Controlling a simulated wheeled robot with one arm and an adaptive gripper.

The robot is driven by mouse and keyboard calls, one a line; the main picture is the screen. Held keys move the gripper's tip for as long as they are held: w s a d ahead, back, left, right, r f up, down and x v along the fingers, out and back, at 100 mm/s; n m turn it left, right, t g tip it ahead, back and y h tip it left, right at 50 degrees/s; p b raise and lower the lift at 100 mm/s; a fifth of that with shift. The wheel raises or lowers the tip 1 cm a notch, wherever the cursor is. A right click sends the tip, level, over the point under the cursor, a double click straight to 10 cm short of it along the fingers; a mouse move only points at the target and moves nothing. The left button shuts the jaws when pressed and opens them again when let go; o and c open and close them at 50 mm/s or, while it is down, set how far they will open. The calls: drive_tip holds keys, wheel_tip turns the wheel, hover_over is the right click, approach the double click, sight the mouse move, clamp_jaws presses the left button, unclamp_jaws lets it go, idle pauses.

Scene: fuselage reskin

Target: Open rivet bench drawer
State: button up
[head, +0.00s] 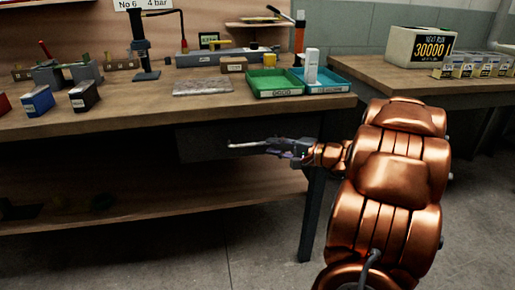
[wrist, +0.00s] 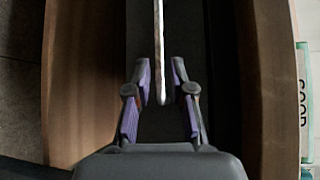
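The rivet bench drawer (head: 195,148) is a dark front panel under the wooden bench top, and it looks closed. Its pale bar handle (head: 243,146) runs sideways in front of it. My gripper (head: 270,147) is at the right end of the handle, below the bench edge. In the wrist view, the handle (wrist: 159,45) passes between the two purple-padded fingers of my gripper (wrist: 161,75). The fingers are apart, with a narrow dark gap on each side of the bar. I cannot see clear contact. My gripper hides the handle's right end in the head view.
The bench top (head: 140,112) holds a green tray (head: 273,92), a blue tray (head: 325,88), a stamp-like stand and small boxes. A bench leg (head: 313,215) stands right below my gripper. A lower shelf (head: 150,207) lies beneath. A second table (head: 385,75) is at right.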

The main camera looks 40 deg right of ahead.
sight(261, 144)
drive_tip(key=shift+b+x, duration=0.45)
drive_tip(key=shift+x, duration=2.6)
drive_tip(key=shift+c, duration=0.4)
clamp_jaws()
